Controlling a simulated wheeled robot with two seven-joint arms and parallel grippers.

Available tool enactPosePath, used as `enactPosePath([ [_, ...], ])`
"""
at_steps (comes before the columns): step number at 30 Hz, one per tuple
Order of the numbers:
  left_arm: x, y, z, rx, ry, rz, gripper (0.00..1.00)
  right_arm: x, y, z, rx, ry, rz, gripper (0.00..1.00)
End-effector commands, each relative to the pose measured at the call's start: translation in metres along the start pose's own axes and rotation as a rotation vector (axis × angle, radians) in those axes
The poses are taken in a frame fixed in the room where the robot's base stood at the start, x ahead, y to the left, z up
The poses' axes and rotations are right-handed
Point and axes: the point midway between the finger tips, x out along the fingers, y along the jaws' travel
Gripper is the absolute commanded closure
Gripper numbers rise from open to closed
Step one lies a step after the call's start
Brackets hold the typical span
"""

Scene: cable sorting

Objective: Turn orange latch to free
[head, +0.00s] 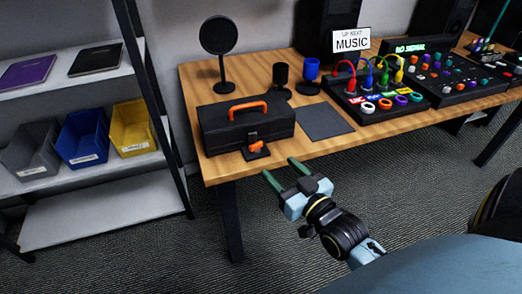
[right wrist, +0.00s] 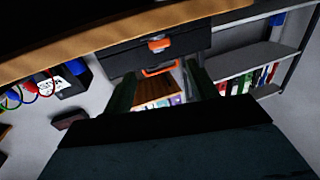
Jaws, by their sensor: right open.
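A black case (head: 240,126) with an orange handle (head: 247,107) on its lid sits on the wooden table. An orange latch (head: 256,146) is low on its front side, by a small dark plate at the table edge. The case also shows in the right wrist view (right wrist: 190,44), with the orange latch (right wrist: 158,44) and handle (right wrist: 160,68). My right gripper (head: 281,168) is open and empty, its green fingers in front of the table edge, to the right of and apart from the latch. My left gripper is in neither view.
The wooden table (head: 190,98) also holds a dark mat (head: 324,121), a round black stand (head: 220,45), two cups, and a panel with coloured cables (head: 375,100) at right. A shelf with bins (head: 85,136) stands at left. The floor before the table is clear.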

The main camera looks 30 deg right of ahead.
Motion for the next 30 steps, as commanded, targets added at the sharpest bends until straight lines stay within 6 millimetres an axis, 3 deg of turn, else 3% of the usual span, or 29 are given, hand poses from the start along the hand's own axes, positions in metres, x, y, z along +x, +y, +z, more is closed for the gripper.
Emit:
enactPosePath([
  [9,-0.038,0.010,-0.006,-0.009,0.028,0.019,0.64,0.060,0.000,0.001,0.001,0.004,0.000,0.42],
  [15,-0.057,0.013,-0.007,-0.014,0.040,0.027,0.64,0.085,0.000,0.001,0.001,0.001,0.001,0.42],
  [28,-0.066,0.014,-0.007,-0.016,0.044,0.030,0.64,0.094,0.000,0.000,0.001,-0.001,0.001,0.42],
  [30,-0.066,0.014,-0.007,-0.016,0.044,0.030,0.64,0.094,0.000,0.000,0.001,-0.001,0.001,0.48],
])
